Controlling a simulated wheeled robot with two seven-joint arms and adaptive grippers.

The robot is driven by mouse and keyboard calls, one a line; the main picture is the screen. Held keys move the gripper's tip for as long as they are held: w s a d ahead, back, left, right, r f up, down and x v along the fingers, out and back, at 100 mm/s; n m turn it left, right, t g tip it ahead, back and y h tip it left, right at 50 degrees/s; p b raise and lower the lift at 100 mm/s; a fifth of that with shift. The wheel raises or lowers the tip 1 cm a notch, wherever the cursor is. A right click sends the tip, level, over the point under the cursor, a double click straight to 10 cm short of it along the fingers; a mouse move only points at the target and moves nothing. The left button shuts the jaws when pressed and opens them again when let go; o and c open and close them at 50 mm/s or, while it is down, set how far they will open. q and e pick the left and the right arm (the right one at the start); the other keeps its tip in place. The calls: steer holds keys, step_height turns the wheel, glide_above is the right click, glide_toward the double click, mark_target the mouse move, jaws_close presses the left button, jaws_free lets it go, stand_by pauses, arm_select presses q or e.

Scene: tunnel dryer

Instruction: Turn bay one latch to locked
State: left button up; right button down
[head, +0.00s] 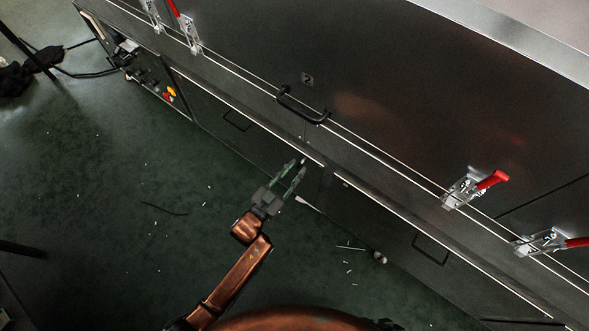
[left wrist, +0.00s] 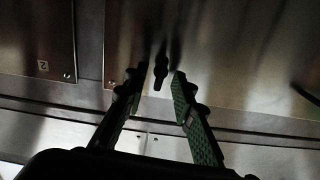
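My left gripper (head: 290,175) is open and empty in the head view, below the black bar handle of the panel marked 2. In the left wrist view its two green-padded fingers (left wrist: 158,88) stand apart. A small dark upright shape (left wrist: 160,70) shows between the fingertips against the metal panel; I cannot tell whether it is a latch or a shadow. No latch marked for bay one can be made out. My right gripper is not in view.
The dark dryer wall runs diagonally across the head view, with a black bar handle (head: 303,105) and a label 2 (head: 307,79), also in the left wrist view (left wrist: 42,66). A control box with red and yellow buttons (head: 170,94) is at left. Green floor (head: 110,200) is mostly open.

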arm_select(q)
steer(key=shift+c, duration=0.5)
jaws_close()
